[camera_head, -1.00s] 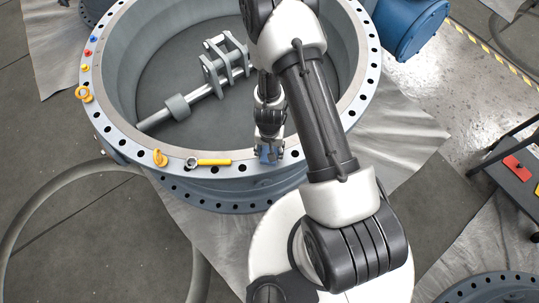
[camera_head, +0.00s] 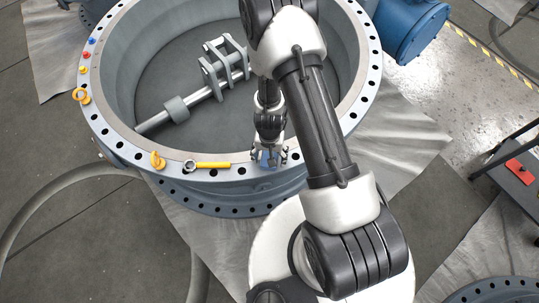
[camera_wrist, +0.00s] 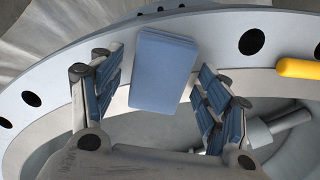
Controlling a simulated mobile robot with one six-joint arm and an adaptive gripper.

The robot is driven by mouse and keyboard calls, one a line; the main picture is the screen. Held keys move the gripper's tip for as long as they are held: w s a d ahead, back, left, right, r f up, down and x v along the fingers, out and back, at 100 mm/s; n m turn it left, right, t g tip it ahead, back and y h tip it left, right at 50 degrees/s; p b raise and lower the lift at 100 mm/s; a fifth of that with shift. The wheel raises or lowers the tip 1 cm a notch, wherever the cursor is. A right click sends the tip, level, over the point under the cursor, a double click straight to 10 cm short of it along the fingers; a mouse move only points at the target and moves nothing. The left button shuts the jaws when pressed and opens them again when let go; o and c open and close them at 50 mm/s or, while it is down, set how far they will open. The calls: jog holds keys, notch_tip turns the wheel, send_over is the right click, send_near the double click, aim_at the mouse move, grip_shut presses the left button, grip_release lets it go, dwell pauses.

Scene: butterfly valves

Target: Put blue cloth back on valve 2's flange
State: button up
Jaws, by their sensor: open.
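The blue cloth (camera_wrist: 164,72), a folded rectangular pad, lies on the grey flange (camera_wrist: 215,35) of the large valve ring, close to its bolt holes. Its blue edge shows in the head view (camera_head: 266,161) at the near side of the flange (camera_head: 130,145), partly hidden by my gripper (camera_head: 271,155). My gripper is open, with its blue-padded fingers spread on either side of the cloth. In the wrist view a gap shows between the cloth and each finger.
Another yellow ring (camera_head: 81,96) and small coloured pieces lie further left. A shaft with a bracket (camera_head: 222,62) is inside the ring. A cart (camera_head: 515,175) stands right.

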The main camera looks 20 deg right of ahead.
jog(key=shift+r, duration=0.15)
notch_tip(320, 180, up, 39)
jog(key=w+a+n+t+y+p, duration=0.1)
jog(key=w+a+n+t+p, duration=0.15)
jog(key=p, duration=0.95)
jog(key=s+d+r+n+t+h, duration=0.1)
jog(key=s+d+r+n+t, duration=0.1)
jog(key=s+r, duration=1.5)
jog(key=shift+s+d+r+n, duration=0.3)
jog(key=shift+r+n, duration=0.15)
jog(key=shift+r, duration=0.15)
jog(key=shift+w, duration=0.1)
notch_tip(320, 180, down, 7)
jog(key=b, duration=0.6)
jog(key=shift+b, duration=0.3)
